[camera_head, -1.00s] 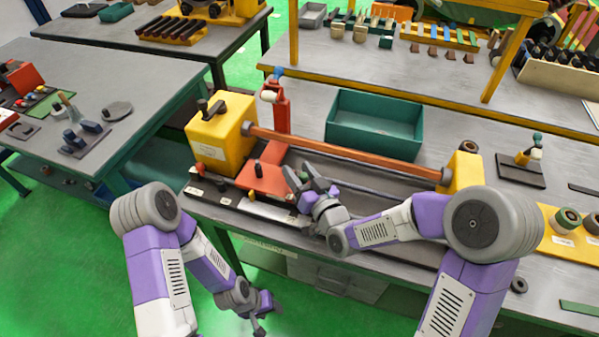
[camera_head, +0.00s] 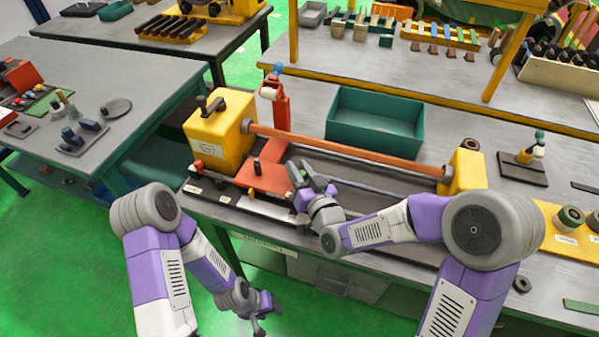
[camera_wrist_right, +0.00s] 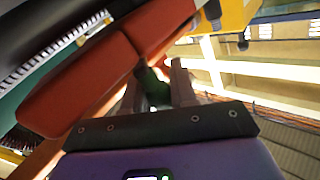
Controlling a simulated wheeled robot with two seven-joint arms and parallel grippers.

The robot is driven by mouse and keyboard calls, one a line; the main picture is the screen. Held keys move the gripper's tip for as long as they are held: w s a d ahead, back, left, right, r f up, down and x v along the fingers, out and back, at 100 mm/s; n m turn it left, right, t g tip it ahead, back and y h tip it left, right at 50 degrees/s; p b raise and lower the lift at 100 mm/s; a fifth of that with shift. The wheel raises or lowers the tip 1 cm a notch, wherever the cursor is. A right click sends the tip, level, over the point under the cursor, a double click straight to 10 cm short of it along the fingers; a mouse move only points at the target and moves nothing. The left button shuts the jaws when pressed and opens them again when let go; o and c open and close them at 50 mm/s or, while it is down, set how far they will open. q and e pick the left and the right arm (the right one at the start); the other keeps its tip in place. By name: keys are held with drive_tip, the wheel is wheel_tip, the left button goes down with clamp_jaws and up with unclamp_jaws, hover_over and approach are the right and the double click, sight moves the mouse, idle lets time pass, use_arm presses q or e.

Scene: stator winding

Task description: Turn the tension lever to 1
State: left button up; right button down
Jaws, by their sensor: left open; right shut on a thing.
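The winding machine has a yellow headstock (camera_head: 222,135), a copper-coloured shaft (camera_head: 345,152) and a red carriage (camera_head: 264,180). My right gripper (camera_head: 309,176) is at the right end of the carriage, above the dark rails. In the right wrist view its fingers (camera_wrist_right: 156,85) are closed around a dark green handle (camera_wrist_right: 153,88), which looks like the tension lever. The handle's base and setting marks are hidden. The red carriage part (camera_wrist_right: 85,88) lies just beyond the fingers in that view. My left gripper (camera_head: 260,322) is open, low beside the bench front, far from the machine.
A green bin (camera_head: 375,122) stands behind the shaft. A red post (camera_head: 280,105) with a white spool rises behind the carriage. A yellow tailstock (camera_head: 465,172) holds the shaft's right end. Open green floor lies around my left gripper.

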drive_tip(key=m+h+b, duration=0.1)
drive_tip(key=t+h+b, duration=0.1)
drive_tip(key=shift+s+a+f+m+h, duration=0.15)
drive_tip(key=shift+a+f+m+h, duration=0.15)
drive_tip(key=shift+a+f+m, duration=0.1)
drive_tip(key=shift+a+m+t+h+b, duration=0.2)
drive_tip(key=shift+m+t+h+b, duration=0.1)
drive_tip(key=shift+m+h+b, duration=0.6)
drive_tip(key=h, duration=0.1)
drive_tip(key=m+h, duration=0.1)
drive_tip(key=h, duration=0.1)
drive_tip(key=shift+a+m, duration=0.2)
drive_tip(key=shift+m, duration=0.1)
drive_tip(key=shift+m+h+b, duration=0.3)
drive_tip(key=shift+m+h, duration=0.5)
drive_tip(key=shift+h, duration=0.9)
drive_tip(key=c, duration=0.9)
unclamp_jaws()
drive_tip(key=shift+w, duration=0.25)
drive_tip(key=shift+c, duration=0.2)
drive_tip(key=shift+r, duration=0.2)
drive_tip(key=shift+s, duration=0.1)
